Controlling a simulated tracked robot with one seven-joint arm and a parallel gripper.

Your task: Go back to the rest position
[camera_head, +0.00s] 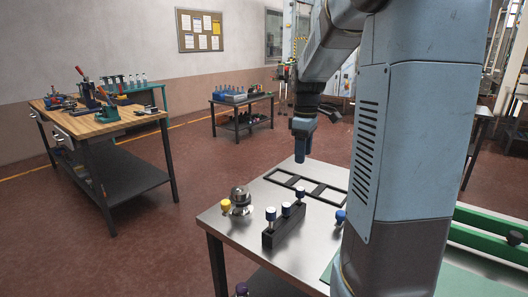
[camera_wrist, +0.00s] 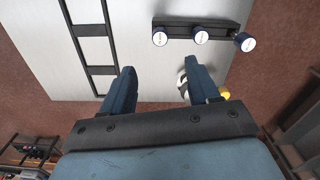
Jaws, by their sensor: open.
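My gripper (camera_head: 303,158) hangs pointing down above the far left part of the metal-topped table (camera_head: 328,228). In the wrist view its two blue fingers (camera_wrist: 162,72) are spread apart with nothing held between them. My arm reaches out from the column on the right of the head view. The tabletop (camera_wrist: 135,30) lies beyond the fingertips in the wrist view.
The table bears a black block (camera_head: 284,229) with white-topped, dark-blue pieces, a black frame (camera_head: 273,178), a steel round piece (camera_head: 240,195) and a yellow-topped piece (camera_head: 226,206). A wooden workbench (camera_head: 100,122) stands left; a smaller table (camera_head: 240,101) stands behind. Floor between is clear.

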